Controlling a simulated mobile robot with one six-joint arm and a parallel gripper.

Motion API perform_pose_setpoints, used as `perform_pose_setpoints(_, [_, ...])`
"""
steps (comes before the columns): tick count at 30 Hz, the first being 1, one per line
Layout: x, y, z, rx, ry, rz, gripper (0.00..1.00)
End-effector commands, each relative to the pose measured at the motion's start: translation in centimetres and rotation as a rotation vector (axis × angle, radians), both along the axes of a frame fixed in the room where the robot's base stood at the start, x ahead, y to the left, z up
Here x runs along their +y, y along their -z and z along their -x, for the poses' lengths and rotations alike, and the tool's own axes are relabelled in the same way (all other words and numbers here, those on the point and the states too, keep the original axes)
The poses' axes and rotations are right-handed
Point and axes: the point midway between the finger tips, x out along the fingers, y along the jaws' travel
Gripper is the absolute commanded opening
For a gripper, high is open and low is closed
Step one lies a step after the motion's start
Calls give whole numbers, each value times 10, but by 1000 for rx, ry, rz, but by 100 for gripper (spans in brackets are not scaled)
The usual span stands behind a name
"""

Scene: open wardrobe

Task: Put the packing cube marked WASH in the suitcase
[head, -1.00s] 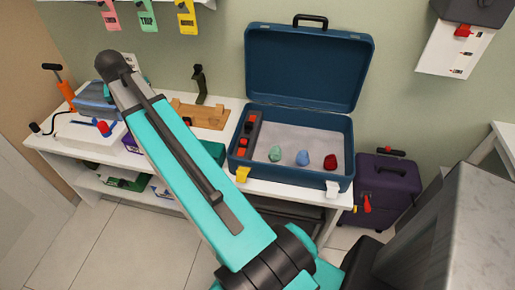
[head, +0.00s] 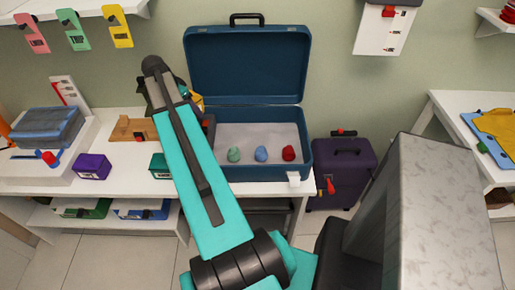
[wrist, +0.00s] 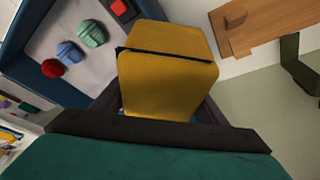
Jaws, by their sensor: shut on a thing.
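My gripper (wrist: 160,108) is shut on a yellow packing cube (wrist: 168,82), seen in the wrist view. No marking is readable on the faces that show. In the head view only a bit of the yellow cube (head: 198,101) shows past my arm, by the suitcase's left side; the arm hides the gripper there. The blue suitcase (head: 308,158) stands open on the white bench with its lid up. In the wrist view its tray wall (wrist: 35,25) lies left of the held cube. The cube appears above the suitcase's edge, not resting in it.
In the suitcase lie green (head: 234,155), blue (head: 261,153) and red (head: 289,153) bundles. A purple cube (head: 92,167), a green cube (head: 160,166) and a wooden stand (head: 133,130) are on the bench. A purple case (head: 343,175) stands right of it.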

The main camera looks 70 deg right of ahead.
Motion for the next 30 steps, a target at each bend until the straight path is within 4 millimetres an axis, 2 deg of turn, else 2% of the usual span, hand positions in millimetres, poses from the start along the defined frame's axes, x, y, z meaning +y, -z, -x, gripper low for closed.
perform_pose_setpoints(1, [-14, 4, 14, 2, 55, -1, 38])
perform_pose_setpoints(6, [-51, 19, 61, 3, 236, -1, 38])
perform_pose_setpoints(15, [-103, 44, 147, 2, 545, -2, 38])
perform_pose_setpoints(21, [-129, 59, 205, 0, 735, 0, 38])
perform_pose_setpoints(24, [-136, 65, 227, 0, 805, -2, 38])
perform_pose_setpoints(30, [-142, 71, 249, 1, 874, -2, 38])
